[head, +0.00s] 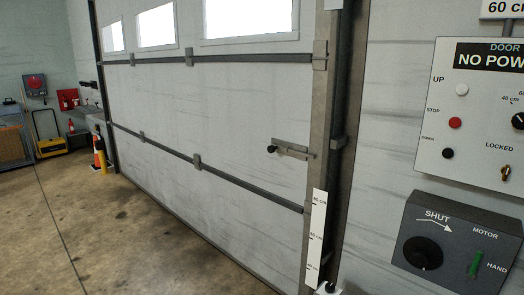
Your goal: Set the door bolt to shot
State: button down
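The door bolt (292,150) is a small grey metal bar on the right side of the big white sectional door (215,105). It lies nearly level, with a dark round knob (271,149) at its left end. Its right end comes close to the grey door post (322,110). I cannot tell at this size whether the bar enters the post. The door is down, with its lower edge at the floor. My gripper is not in view.
A control panel (475,150) labelled "NO POWER" and a dark box (455,245) with a "SHUT" knob and a green lever are on the right wall. A height scale (315,240) stands by the post. Cones (100,155) stand far left. The concrete floor (110,230) before the door is clear.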

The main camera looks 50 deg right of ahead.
aim_at(271, 148)
jog(key=z, duration=0.05)
jog(key=i, duration=0.9)
jog(key=u, duration=0.05)
